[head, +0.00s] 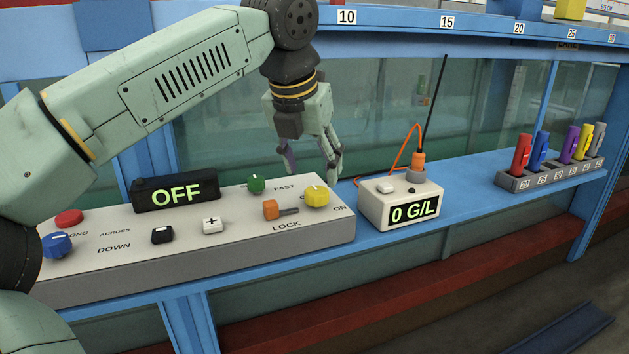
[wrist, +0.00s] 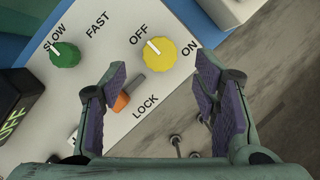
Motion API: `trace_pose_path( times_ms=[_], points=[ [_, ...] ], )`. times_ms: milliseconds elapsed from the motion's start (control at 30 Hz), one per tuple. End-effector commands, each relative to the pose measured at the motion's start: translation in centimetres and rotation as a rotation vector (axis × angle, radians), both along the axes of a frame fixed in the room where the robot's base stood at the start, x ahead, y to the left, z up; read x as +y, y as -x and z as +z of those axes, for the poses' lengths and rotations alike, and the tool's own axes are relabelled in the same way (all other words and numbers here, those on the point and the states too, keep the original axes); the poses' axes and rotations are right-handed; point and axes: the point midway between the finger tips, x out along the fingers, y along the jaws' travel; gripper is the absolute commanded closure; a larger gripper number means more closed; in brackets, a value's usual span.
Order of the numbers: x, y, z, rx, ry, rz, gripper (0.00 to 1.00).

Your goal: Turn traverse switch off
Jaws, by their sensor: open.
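The yellow knob (head: 317,195) sits at the right end of the grey control panel (head: 200,268). In the wrist view the yellow knob (wrist: 159,55) lies between the OFF and ON labels, and its white pointer is turned towards OFF. The black display (head: 176,192) on the panel reads OFF. My gripper (head: 312,166) is open and empty, pointing down above the right end of the panel. In the wrist view my gripper (wrist: 161,76) has its fingers apart to either side of the knob's line, with the knob ahead of the tips. No contact with it shows.
An orange lever (head: 270,209) by LOCK and a green knob (head: 256,184) by FAST are close to the yellow knob. A white meter (head: 400,206) reading 0 G/L, with an orange cable, stands just right. A rack (head: 518,183) of coloured items is farther right.

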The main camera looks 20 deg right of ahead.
Motion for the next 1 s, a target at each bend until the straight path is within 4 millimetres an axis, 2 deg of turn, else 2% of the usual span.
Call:
trace_pose_path(
  times_ms=[100, 333, 500, 900, 1000],
  points=[
    [0.6, 0.7, 2.5, -0.001, 0.004, 0.000, 0.45],
    [1.5, 1.6, 5.4, 0.001, 0.001, 0.000, 0.45],
    [1.7, 1.9, 6.0, 0.001, 0.000, 0.000, 0.45],
    [1.7, 1.9, 6.0, 0.001, 0.000, 0.001, 0.45],
    [0.5, 2.6, 6.0, 0.007, 0.075, -0.061, 0.45]
  ],
)
